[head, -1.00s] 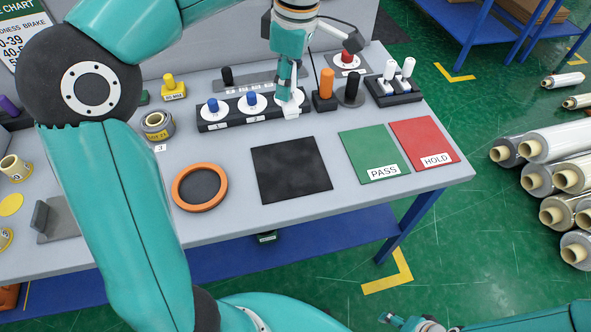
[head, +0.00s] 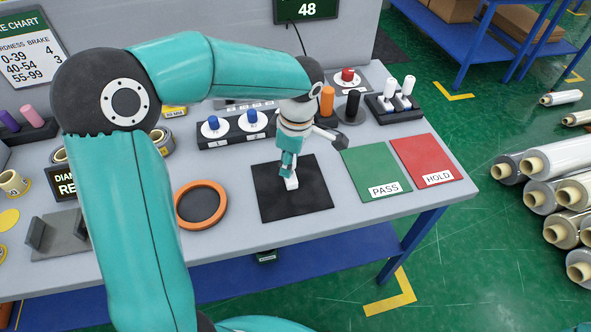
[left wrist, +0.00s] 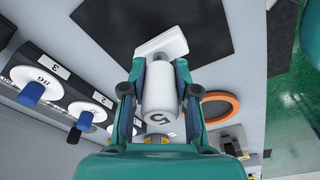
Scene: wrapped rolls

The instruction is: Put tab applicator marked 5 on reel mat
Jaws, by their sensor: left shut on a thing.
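The white tab applicator (head: 292,183) is in my left gripper (head: 287,165), over the black square mat (head: 270,202). In the left wrist view my left gripper (left wrist: 158,82) is shut around the applicator's white body (left wrist: 158,92), whose near end reads 5. Its wider white head points away, toward the black mat (left wrist: 120,15). I cannot tell whether the applicator touches the mat. The rest of the mat is bare. My right gripper is out of view.
An orange ring (head: 201,224) with a dark middle lies left of the mat. The green PASS sheet (head: 362,162) and red HOLD sheet (head: 421,150) lie right. Behind stand a black rack (head: 205,142) with blue-knobbed discs and an orange post (head: 327,101).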

